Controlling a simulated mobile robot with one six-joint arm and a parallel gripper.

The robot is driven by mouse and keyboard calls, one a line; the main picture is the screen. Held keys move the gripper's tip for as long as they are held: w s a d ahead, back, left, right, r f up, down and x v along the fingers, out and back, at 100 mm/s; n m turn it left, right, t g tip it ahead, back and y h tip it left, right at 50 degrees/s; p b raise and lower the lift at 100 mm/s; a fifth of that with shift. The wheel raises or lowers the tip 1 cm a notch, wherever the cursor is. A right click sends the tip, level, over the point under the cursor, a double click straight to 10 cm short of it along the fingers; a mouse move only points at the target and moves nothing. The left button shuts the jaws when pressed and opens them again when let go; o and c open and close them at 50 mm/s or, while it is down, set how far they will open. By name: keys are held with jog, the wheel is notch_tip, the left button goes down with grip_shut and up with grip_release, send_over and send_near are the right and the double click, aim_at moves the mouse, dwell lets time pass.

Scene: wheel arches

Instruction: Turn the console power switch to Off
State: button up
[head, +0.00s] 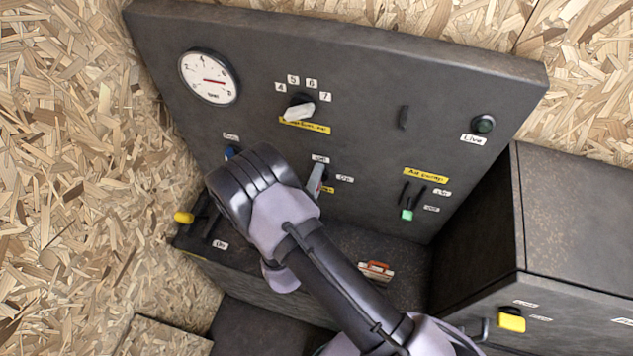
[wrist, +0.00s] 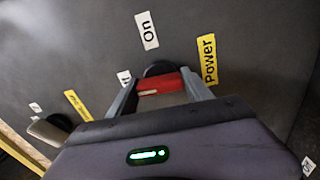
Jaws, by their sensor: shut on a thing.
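The console power switch is a red handle (wrist: 160,86) on a black round base in the wrist view. In the head view its red edge (head: 322,180) shows beside my finger. A white "On" label (wrist: 147,30) lies above it in the wrist view, and a yellow "Power" label (wrist: 208,60) to its right. Another white label (wrist: 124,77) at its left is partly hidden by my finger. My gripper (wrist: 165,90) is shut on the handle, one finger at each end. The handle lies across the wrist view, not pointing at "On". My wrist hides part of the panel.
The panel also bears a round gauge (head: 209,78), a grey selector knob (head: 299,108), a lamp labelled "Live" (head: 484,124) and a green-tipped lever (head: 407,215). A yellow-tipped lever (head: 184,217) and a blue control (head: 232,152) are close left of my gripper. A dark cabinet (head: 580,220) stands right.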

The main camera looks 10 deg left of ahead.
jog(key=shift+n, duration=0.4)
jog(key=o, duration=1.4)
jog(key=shift+c, duration=0.2)
jog(key=shift+s, duration=0.1)
jog(key=s+a, duration=0.2)
jog(key=s, duration=1.5)
jog(key=shift+a, duration=0.2)
jog(key=shift+s, duration=0.1)
